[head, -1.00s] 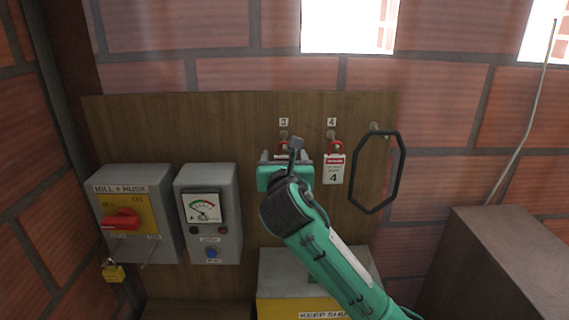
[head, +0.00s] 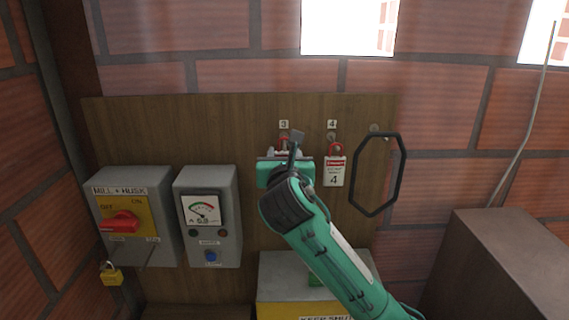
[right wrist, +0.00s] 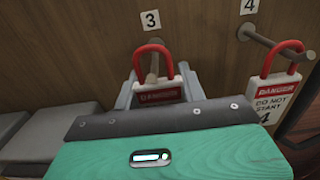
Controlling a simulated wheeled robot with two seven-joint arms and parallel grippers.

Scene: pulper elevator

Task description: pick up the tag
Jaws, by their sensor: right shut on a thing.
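The tag under label 3 is a white plate with a red DANGER band (right wrist: 158,95) and a red shackle. In the head view its red shackle (head: 283,141) shows just above my gripper, and the rest is mostly hidden. My right gripper (right wrist: 160,82) is shut on this tag, with a grey finger on each side of it. In the right wrist view the shackle is around or right in front of peg 3; I cannot tell which. In the head view my right gripper (head: 286,157) is against the wooden board. My left gripper is not in view.
A second DANGER tag, number 4 (head: 334,171), hangs close on the right from its peg. A black octagonal ring (head: 399,165) hangs beyond it. A grey meter box (head: 225,235) and a switch box with a red handle (head: 122,222) are on the left.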

